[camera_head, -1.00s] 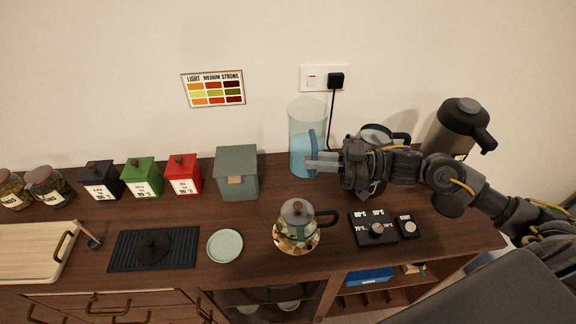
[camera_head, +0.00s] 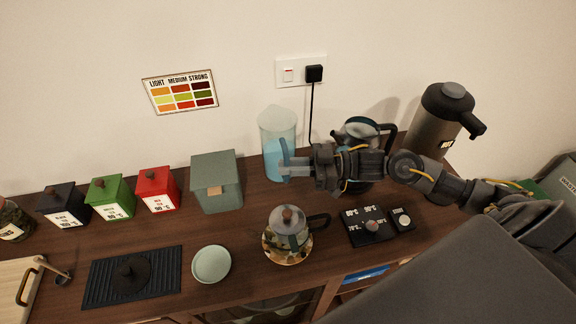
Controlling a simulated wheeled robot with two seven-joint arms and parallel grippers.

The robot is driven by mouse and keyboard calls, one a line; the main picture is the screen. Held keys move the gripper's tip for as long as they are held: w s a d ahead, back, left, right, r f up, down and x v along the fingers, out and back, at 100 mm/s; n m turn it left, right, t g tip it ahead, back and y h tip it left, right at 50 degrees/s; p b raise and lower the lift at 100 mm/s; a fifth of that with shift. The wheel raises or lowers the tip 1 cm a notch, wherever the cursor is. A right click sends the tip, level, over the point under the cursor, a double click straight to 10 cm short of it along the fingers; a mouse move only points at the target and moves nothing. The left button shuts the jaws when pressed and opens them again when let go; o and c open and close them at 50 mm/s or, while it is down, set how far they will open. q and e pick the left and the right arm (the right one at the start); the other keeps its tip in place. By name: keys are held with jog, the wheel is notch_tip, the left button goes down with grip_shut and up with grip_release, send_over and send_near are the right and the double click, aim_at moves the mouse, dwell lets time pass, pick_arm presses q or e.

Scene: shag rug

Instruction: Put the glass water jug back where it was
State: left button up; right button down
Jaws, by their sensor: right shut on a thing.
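The glass water jug (camera_head: 276,138) is a tall clear cylinder with blue water in it, at the back of the wooden counter by the wall. It stands upright, and its base appears to rest on the counter. My right gripper (camera_head: 291,165) comes in from the right and is shut on the jug's handle, on the jug's right side. My left gripper is not in view.
A grey-green box (camera_head: 216,190) stands left of the jug. A glass teapot (camera_head: 287,228) on a round mat is in front. An electric kettle (camera_head: 361,130) is partly hidden behind my arm. A control panel (camera_head: 367,226) and a dark flask (camera_head: 436,124) are right.

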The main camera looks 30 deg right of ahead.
notch_tip(320, 180, down, 6)
jog(key=p, duration=0.1)
jog(key=shift+p, duration=0.3)
jog(key=c, duration=1.9)
grip_release()
jog(key=shift+f, duration=0.3)
jog(key=o, duration=0.4)
jog(key=shift+o, duration=0.2)
